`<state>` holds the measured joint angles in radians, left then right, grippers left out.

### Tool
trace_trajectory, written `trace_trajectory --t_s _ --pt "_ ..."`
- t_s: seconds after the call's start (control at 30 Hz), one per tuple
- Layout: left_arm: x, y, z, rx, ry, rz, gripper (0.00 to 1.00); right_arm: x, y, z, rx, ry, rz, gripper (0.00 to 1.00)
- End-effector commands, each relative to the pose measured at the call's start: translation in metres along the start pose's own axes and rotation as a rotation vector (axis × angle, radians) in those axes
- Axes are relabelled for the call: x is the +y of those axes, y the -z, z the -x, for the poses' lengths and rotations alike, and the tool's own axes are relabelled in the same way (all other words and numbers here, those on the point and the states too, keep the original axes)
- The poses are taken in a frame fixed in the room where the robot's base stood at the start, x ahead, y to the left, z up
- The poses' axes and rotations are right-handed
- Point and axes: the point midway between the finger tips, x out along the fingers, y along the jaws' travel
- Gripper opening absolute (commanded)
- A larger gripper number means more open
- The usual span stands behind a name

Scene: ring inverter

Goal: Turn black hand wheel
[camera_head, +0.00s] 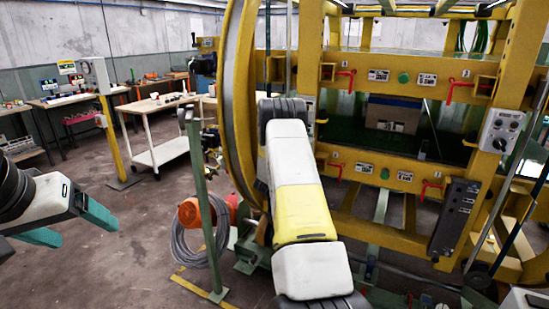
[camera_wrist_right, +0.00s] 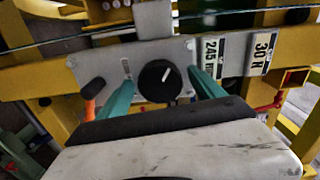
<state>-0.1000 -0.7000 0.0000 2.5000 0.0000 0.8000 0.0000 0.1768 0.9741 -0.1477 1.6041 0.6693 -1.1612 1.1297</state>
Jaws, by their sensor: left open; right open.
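My right gripper (camera_wrist_right: 160,75) is open, with one teal finger on either side of the wheel. The fingertips reach near the plate; I cannot tell whether either finger touches the wheel. In the head view my right arm hides this gripper, and I cannot make out the wheel there. My left gripper (camera_head: 87,233) is open and empty at the left, above bare floor, far from the yellow machine.
The yellow machine frame (camera_head: 376,165) with its big ring (camera_head: 233,100) fills the right. A green post (camera_head: 202,200) and coiled hose (camera_head: 185,255) stand left of my right arm.

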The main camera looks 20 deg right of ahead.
Motion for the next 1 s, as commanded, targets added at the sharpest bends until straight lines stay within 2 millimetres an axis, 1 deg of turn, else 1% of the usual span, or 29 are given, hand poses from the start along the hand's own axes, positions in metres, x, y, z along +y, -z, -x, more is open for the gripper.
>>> trace_trajectory --t_s 0.07,0.17,0.3,0.5,0.67,1.0 --pt "0.000 0.000 0.000 0.000 0.000 0.000 0.78 0.000 0.000 0.004 -0.001 0.000 0.000 0.78" --pt "0.000 0.000 0.000 0.000 0.000 0.000 0.78 0.000 -0.001 0.016 -0.001 -0.002 -0.001 0.78" --pt "0.000 0.000 0.000 0.000 0.000 0.000 0.78 0.000 -0.002 0.042 -0.003 -0.003 0.001 0.78" --pt "0.000 0.000 0.000 0.000 0.000 0.000 0.78 0.001 -0.001 0.070 -0.002 -0.002 0.001 0.78" --pt "0.000 0.000 0.000 0.000 0.000 0.000 0.78 0.000 0.000 0.078 0.000 -0.001 0.000 0.78" --pt "0.000 0.000 0.000 0.000 0.000 0.000 0.78 0.000 0.000 0.078 0.000 -0.001 0.000 0.78"
